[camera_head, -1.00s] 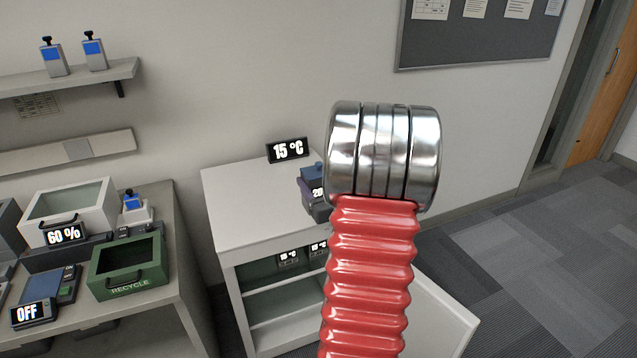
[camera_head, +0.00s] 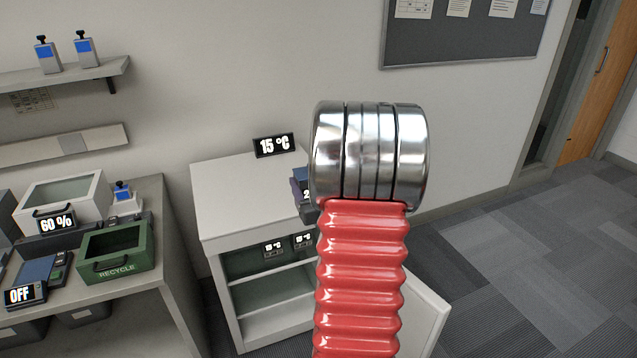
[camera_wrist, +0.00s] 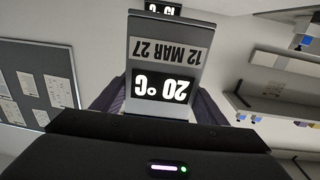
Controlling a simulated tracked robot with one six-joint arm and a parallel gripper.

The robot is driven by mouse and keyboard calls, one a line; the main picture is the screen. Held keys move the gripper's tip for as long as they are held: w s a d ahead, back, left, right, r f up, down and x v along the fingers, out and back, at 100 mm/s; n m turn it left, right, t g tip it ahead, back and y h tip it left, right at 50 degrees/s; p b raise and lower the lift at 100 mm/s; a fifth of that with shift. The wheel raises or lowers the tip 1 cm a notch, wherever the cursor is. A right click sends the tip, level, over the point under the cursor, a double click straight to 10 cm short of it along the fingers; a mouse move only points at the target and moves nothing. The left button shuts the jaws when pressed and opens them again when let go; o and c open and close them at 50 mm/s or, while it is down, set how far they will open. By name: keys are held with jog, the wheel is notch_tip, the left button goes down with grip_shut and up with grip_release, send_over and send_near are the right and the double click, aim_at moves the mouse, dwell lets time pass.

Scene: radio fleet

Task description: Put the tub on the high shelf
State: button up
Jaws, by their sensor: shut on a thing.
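The tub (camera_wrist: 170,30) is a grey box with a dated label, 12 MAR 27, and a 20 °C display, both upside down in the wrist view. My gripper (camera_wrist: 158,103) is shut on it, with dark purple parts on both sides. In the head view a dark blue-purple piece (camera_head: 300,182) with part of a display shows at the left of my arm, which hides the rest. A high wall shelf (camera_head: 60,80) at the upper left holds two grey-and-blue devices. The white cabinet (camera_head: 235,200) has open shelves inside.
The cabinet door (camera_head: 425,310) hangs open at the right. A desk at the left bears a green recycle bin (camera_head: 115,255) and a white box (camera_head: 65,195). The carpet at the right is clear.

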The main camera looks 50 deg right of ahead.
jog(key=w+a+f+n+y, duration=0.1)
jog(key=w+a+f+y, duration=0.1)
jog(key=w+a, duration=0.85)
jog(key=w+a+f+n+t+y, duration=0.1)
jog(key=w+a+n+y, duration=0.1)
jog(key=a, duration=1)
jog(key=w+a+f+n+t+y, duration=0.1)
jog(key=w+a+n+y, duration=0.1)
jog(key=a, duration=1.1)
jog(key=w+a+f+n+t+y, duration=0.1)
jog(key=w+a+f+y, duration=0.1)
jog(key=a, duration=1)
jog(key=shift+w+a+n+y, duration=0.4)
jog(key=shift+w+y, duration=0.3)
jog(key=shift+y, duration=0.3)
jog(key=shift+d, duration=0.15)
